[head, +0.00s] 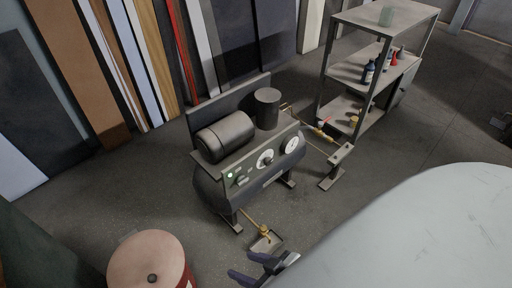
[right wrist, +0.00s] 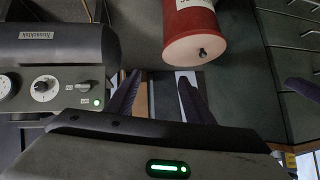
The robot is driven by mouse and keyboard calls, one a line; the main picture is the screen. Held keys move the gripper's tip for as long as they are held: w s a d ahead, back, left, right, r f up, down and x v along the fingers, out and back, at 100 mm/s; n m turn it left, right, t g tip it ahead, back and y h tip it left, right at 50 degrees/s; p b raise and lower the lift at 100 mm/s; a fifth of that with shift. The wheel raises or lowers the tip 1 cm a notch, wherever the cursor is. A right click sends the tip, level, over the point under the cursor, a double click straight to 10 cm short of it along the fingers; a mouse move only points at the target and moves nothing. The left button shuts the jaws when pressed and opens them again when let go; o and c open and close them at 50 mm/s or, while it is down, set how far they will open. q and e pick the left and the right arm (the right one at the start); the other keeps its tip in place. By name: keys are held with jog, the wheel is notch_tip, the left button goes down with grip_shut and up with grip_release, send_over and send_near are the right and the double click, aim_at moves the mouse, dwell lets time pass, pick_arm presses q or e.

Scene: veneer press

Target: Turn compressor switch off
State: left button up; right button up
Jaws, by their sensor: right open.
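The dark compressor (head: 232,192) stands on the floor mid-picture in the head view, with a motor and a cylinder on top. Its front panel carries a small switch (head: 240,181) beside a lit green lamp (head: 230,175). In the right wrist view the switch (right wrist: 84,86) lies at the left, its grey handle roughly level in the picture, with the green lamp (right wrist: 97,103) lit just below it. Its small labels are unreadable. My right gripper (head: 256,269) is open and empty, in front of the compressor and apart from it. Its fingers (right wrist: 160,100) show spread. My left gripper is out of view.
A red drum (head: 150,265) stands at the lower left. A brass drain valve (head: 264,231) sits low in front of the compressor. A metal shelf (head: 340,85) with bottles stands at the back right. Boards and panels (head: 80,60) lean along the back.

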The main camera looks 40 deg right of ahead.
jog(key=w+d+f+m+t+b, duration=0.45)
jog(key=w+d+f+b, duration=0.3)
jog(key=b, duration=0.25)
jog(key=m+t+h+b, duration=0.1)
jog(key=m+t+b, duration=0.3)
jog(key=m+b, duration=0.3)
send_near(242, 180)
pick_arm(q)
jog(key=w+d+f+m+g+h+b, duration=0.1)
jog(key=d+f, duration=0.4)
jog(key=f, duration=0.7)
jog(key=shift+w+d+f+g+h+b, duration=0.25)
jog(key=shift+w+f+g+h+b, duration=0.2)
jog(key=shift+b, duration=0.95)
pick_arm(e)
jog(key=w+n, duration=0.1)
jog(key=w, duration=0.6)
jog(key=shift+w+a+f+h, duration=0.25)
jog(key=shift+w+a+h, duration=0.05)
jog(key=shift+a+h, duration=0.1)
jog(key=shift+c, duration=0.3)
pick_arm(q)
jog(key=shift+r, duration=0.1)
pick_arm(e)
jog(key=shift+d, duration=0.1)
jog(key=c, duration=1)
